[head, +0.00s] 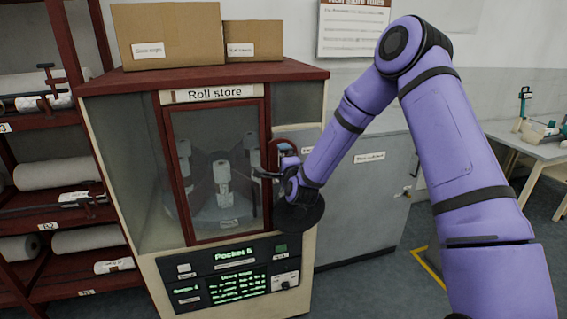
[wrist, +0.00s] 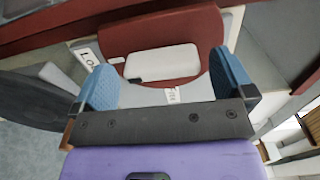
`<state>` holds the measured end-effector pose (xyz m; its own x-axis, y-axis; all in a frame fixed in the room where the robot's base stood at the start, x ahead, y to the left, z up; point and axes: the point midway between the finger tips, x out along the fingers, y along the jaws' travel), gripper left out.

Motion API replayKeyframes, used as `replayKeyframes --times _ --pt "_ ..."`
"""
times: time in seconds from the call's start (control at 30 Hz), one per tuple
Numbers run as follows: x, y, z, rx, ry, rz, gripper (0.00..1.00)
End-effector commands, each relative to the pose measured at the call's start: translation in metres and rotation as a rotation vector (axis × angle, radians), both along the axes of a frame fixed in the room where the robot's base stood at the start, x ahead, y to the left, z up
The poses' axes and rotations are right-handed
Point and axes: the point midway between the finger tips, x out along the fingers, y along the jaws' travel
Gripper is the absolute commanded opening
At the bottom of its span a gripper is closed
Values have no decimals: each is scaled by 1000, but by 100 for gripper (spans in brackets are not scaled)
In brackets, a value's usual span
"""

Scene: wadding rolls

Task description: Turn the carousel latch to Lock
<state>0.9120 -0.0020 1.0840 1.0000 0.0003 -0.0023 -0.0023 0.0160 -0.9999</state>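The Roll store cabinet (head: 222,95) has a glass door (head: 215,165) in a red frame, which looks closed. The carousel latch shows in the wrist view as a pale rounded handle (wrist: 162,62) on a dark red plate (wrist: 175,28). A partly cut-off label (wrist: 86,54) beginning "Lo" is left of the handle. My gripper (head: 270,163) is at the door's right side, in front of the latch plate (head: 285,148). In the wrist view, its two blue fingertips (wrist: 166,80) are wide apart, with the handle just beyond them. Contact cannot be told.
A panel (head: 235,268) with a lit green display reading Pocket is below the door. Wadding rolls (head: 222,172) stand inside behind the glass. Two boxes (head: 168,35) sit on top. A red shelf rack (head: 50,225) stands left, a grey cabinet (head: 365,200) right.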

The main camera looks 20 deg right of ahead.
Motion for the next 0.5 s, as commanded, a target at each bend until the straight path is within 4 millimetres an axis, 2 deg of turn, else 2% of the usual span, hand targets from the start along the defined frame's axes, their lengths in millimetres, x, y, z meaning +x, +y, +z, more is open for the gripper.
replayKeyframes --times 0.13,0.23,0.5 --pt "-3 0 1 -1 -1 0 100" --pt "-12 0 1 -1 -1 1 100" --pt "-61 0 0 0 1 1 100"
